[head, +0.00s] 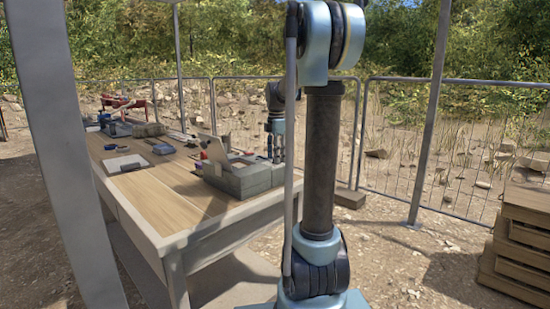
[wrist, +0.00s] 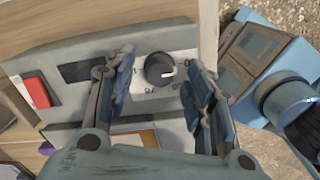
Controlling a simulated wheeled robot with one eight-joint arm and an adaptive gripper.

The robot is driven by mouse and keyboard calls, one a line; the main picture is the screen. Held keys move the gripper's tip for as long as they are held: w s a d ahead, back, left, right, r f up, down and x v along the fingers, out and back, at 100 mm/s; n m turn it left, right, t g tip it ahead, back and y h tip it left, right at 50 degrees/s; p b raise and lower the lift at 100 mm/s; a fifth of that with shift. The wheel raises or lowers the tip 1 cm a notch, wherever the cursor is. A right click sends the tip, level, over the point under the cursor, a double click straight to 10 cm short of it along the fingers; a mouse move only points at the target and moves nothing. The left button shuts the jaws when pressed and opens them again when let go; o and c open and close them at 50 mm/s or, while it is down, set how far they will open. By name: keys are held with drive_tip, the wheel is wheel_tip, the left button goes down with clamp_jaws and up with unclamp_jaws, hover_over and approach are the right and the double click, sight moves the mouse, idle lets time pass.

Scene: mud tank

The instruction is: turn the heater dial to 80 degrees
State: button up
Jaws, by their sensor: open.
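The heater dial (wrist: 160,68) is a round black knob with a white pointer mark. It sits on a white plate with printed numbers on a grey panel (wrist: 70,48) in the wrist view. The pointer is toward the picture's right; the numbers are too small and partly covered to read surely. My gripper (wrist: 162,75) is open, one finger on each side of the knob. I cannot tell whether a finger touches it. In the head view my gripper (head: 276,150) is partly hidden behind my arm, at the grey block-like unit (head: 240,180) on the table. The dial is not visible there.
A red switch (wrist: 37,92) and a dark display (wrist: 75,72) share the panel. The wooden table (head: 160,200) holds a clipboard (head: 125,164) and several tools farther back; its near end is clear. A wire fence (head: 390,150) stands behind, and wooden crates (head: 520,245) at right.

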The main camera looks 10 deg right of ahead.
drive_tip(key=shift+f, duration=0.15)
drive_tip(key=c, duration=1.1)
drive_tip(key=shift+o, duration=0.2)
drive_tip(key=shift+a, duration=0.15)
